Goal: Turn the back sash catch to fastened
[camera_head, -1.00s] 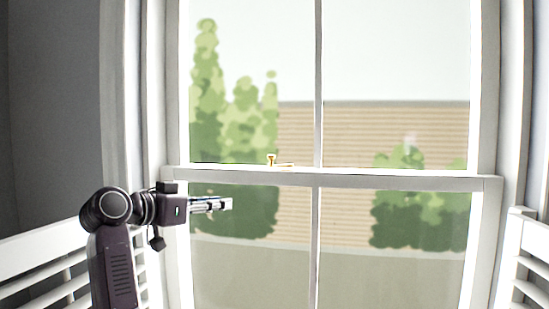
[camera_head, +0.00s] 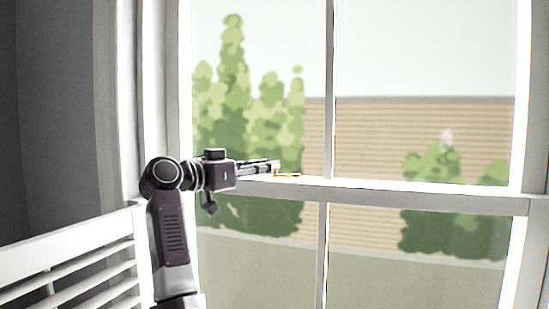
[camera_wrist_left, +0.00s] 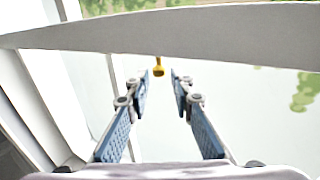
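The brass sash catch (camera_head: 288,174) sits on the meeting rail (camera_head: 420,195) of the window, left of the vertical glazing bar. My left gripper (camera_head: 277,167) reaches in from the left at rail height, its fingertips at the catch's left end and partly covering it. In the left wrist view the two blue-padded fingers of the left gripper (camera_wrist_left: 160,77) are apart, with nothing held. The catch's yellow knob (camera_wrist_left: 158,67) shows in the gap between the fingertips. Whether a finger touches it cannot be told. My right gripper is not in view.
The white window frame (camera_head: 157,80) stands close to the left of my arm. A white slatted shutter (camera_head: 70,262) is at the lower left. Trees and a brick wall show beyond the glass. The rail right of the catch is clear.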

